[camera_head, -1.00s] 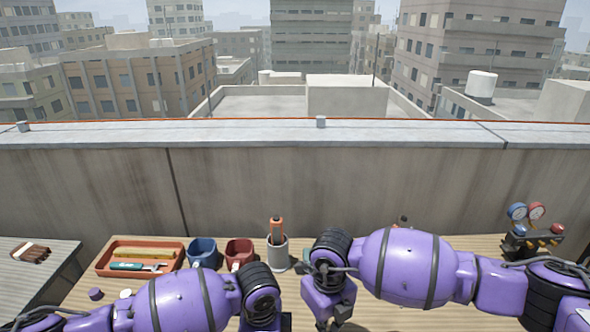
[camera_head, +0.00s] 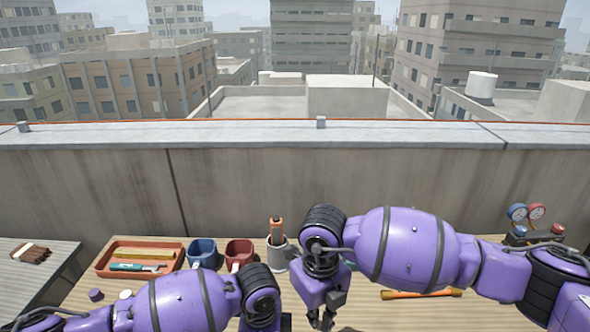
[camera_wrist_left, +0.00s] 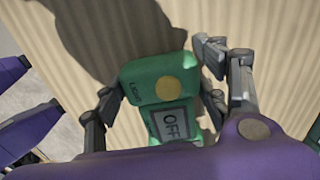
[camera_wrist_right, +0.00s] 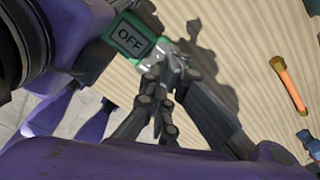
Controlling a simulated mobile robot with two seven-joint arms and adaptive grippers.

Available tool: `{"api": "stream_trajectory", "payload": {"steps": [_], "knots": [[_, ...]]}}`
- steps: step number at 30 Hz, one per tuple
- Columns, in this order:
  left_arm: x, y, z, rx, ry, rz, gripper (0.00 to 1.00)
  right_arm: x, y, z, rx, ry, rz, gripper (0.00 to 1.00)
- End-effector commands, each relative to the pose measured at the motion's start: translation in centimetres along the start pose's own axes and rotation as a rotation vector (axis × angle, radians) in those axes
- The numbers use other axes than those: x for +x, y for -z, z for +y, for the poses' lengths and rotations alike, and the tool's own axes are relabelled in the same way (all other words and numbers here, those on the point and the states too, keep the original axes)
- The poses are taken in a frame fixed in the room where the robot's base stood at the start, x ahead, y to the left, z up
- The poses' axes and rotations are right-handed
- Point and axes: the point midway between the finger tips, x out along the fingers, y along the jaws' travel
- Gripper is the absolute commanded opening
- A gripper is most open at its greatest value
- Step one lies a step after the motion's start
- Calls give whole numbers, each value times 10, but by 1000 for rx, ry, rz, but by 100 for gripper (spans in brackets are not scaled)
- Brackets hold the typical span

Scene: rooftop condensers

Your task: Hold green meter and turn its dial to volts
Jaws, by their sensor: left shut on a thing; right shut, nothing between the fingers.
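The green meter (camera_wrist_left: 150,78) is held in my left gripper (camera_wrist_left: 160,108), which is shut on it above the wooden table. Its display (camera_wrist_left: 172,124) reads OFF, and a round yellowish dial (camera_wrist_left: 169,88) sits beside the display. In the right wrist view the meter's display (camera_wrist_right: 130,40) also reads OFF. My right gripper (camera_wrist_right: 160,82) is shut and empty, its fingertips close to the meter; I cannot tell whether they touch it. In the head view my right gripper (camera_head: 325,316) hangs low near the table's front, and my arms hide the meter.
An orange-handled tool (camera_wrist_right: 289,84) lies on the table to the right. Behind stand a grey cup (camera_head: 279,256) with an orange-handled tool, a red mug (camera_head: 239,252), a blue mug (camera_head: 202,251) and a red tray (camera_head: 103,263). A gauge set (camera_head: 527,226) stands at right.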

Motion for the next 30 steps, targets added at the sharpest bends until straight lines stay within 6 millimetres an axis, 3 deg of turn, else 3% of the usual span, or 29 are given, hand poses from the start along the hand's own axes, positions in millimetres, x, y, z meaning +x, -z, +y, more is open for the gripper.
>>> {"api": "stream_trajectory", "payload": {"steps": [5,18,30], "knots": [[1,-2,0,0,-2,-5,24,9,1,2,4,1,3,0],[1,-1,1,1,-2,-3,24,60,1,2,3,0,3,0],[1,0,1,4,-2,0,24,73,2,3,1,-2,3,0]]}}
